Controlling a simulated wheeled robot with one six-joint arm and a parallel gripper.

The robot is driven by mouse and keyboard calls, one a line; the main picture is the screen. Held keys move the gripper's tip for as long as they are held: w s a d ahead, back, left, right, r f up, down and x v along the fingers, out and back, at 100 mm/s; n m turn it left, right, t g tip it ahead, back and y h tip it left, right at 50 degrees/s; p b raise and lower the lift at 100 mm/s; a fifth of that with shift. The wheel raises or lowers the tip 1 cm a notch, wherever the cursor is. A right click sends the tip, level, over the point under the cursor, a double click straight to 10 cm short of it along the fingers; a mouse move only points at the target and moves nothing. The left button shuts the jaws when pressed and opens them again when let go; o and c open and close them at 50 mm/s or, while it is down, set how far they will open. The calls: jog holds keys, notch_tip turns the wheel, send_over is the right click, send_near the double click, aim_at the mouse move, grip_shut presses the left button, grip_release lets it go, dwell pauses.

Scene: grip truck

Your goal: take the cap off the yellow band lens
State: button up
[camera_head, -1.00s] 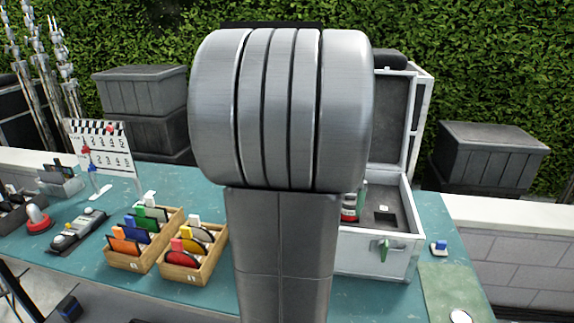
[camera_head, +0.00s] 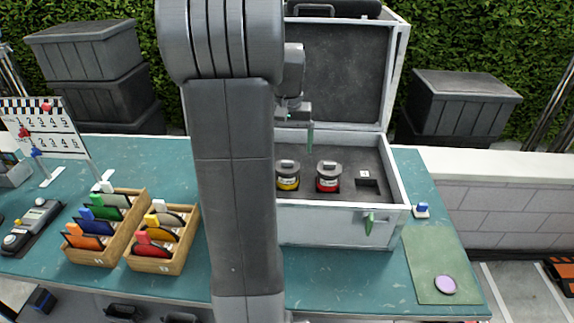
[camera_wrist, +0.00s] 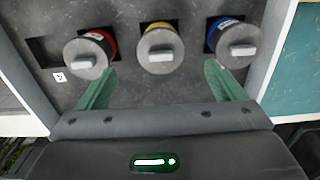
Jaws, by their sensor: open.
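The yellow band lens (camera_head: 288,183) stands upright in the foam of the open lens case (camera_head: 340,222). Its grey cap with a raised light tab is on top, and it also shows in the wrist view (camera_wrist: 160,50), in the middle of three capped lenses. The red band lens (camera_head: 328,183) stands to its right in the head view. The blue band lens (camera_wrist: 232,40) shows only in the wrist view. My gripper (camera_wrist: 162,82) is open and empty, its green fingers apart, with the yellow band lens ahead between them. My arm hides part of the case in the head view.
The case's raised lid (camera_head: 340,75) stands behind the lenses. An empty slot (camera_head: 368,183) is beside the red lens. Wooden filter boxes (camera_head: 165,262) stand left of my arm. A green mat with a pale purple disc (camera_head: 445,284) lies at the right.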

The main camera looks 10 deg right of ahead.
aim_at(287, 161)
jog(key=shift+w+f+p, duration=0.15)
jog(key=shift+f+p, duration=0.45)
jog(key=shift+f, duration=2.1)
jog(key=c, duration=1.1)
